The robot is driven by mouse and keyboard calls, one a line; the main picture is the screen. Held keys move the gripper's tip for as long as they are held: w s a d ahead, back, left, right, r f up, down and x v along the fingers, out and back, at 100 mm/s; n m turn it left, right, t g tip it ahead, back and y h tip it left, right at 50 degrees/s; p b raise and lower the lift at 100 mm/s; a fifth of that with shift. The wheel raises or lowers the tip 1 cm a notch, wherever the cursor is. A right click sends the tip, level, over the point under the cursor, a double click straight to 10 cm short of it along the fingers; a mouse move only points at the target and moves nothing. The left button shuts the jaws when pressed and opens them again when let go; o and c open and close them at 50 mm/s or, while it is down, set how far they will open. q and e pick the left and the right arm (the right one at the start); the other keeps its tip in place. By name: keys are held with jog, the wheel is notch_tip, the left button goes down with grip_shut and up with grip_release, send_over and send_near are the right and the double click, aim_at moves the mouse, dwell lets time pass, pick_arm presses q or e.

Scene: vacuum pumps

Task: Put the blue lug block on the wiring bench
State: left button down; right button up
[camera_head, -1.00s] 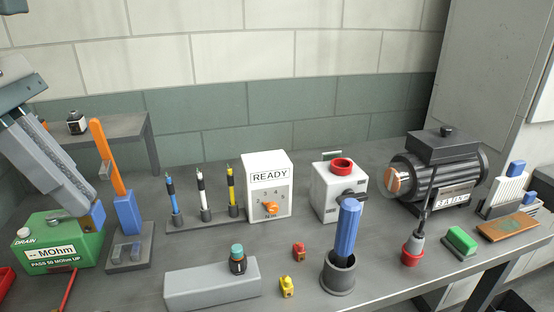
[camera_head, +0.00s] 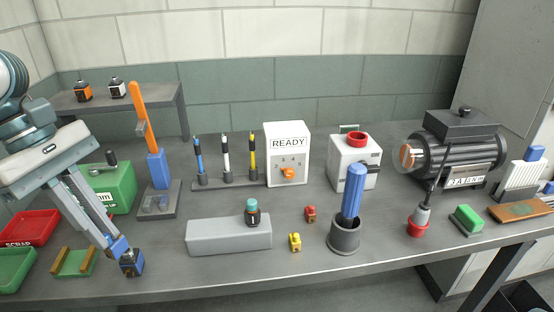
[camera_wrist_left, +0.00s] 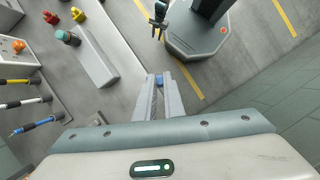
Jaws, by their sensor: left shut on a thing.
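The blue lug block (camera_head: 132,262) is a small dark cube with blue on it. My left gripper (camera_head: 122,247) is shut on it, pointing down near the front left edge of the grey table (camera_head: 300,268). I cannot tell whether the block touches the tabletop. In the left wrist view the fingers (camera_wrist_left: 160,82) close on a small blue part of it. A raised grey bench (camera_head: 150,98) at the back left holds an orange lug block (camera_head: 84,91) and a white one (camera_head: 117,88). My right gripper does not show in the head view.
A red scrap tray (camera_head: 30,226), a green tray (camera_head: 14,268) and a yellow-green holder (camera_head: 74,262) lie left of the gripper. A green meter box (camera_head: 116,187) stands behind. A grey bar (camera_head: 228,238) lies to the right. Bare tabletop separates bar and block.

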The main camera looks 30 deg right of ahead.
pick_arm(q)
jog(key=s+a+f+m+g+y, duration=0.1)
jog(key=a+f+m, duration=0.3)
jog(key=f, duration=0.6)
jog(key=s+a+f+m+y, duration=0.2)
jog(key=a+f+m, duration=0.3)
jog(key=a+f, duration=0.4)
notch_tip(320, 180, down, 2)
jog(key=shift+s+f+g, duration=0.25)
jog(key=shift+s+g, duration=0.15)
jog(key=shift+s, duration=0.2)
